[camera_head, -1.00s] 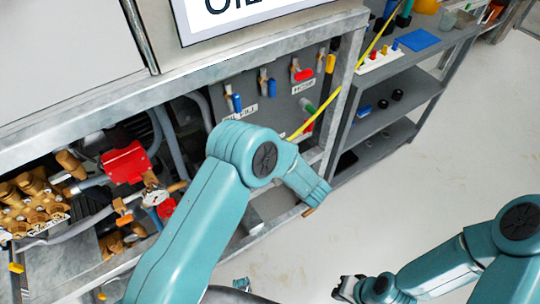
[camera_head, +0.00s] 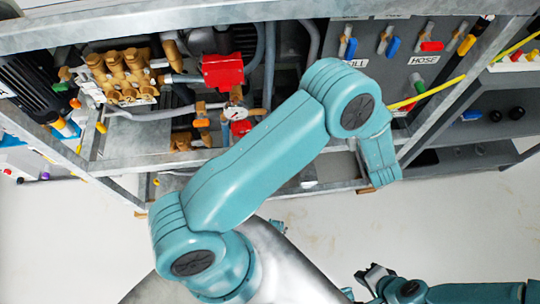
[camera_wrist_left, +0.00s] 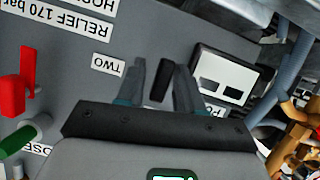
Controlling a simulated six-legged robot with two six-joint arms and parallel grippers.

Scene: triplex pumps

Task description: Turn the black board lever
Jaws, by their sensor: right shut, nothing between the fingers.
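In the left wrist view a short black lever (camera_wrist_left: 160,82) stands out from the grey board (camera_wrist_left: 60,75), beside a label reading TWO. My left gripper (camera_wrist_left: 160,90) is open, its fingers on either side of the black lever. I cannot tell whether either finger touches it. In the head view, the left arm covers part of the grey board (camera_head: 385,65), and the left fingers and the black lever are hidden. My right gripper (camera_head: 370,274) is shut and empty at the lower right, away from the board.
In the head view, brass pump parts (camera_head: 122,75), a red block (camera_head: 222,72) and a yellow hose (camera_head: 430,93) sit around the arm.

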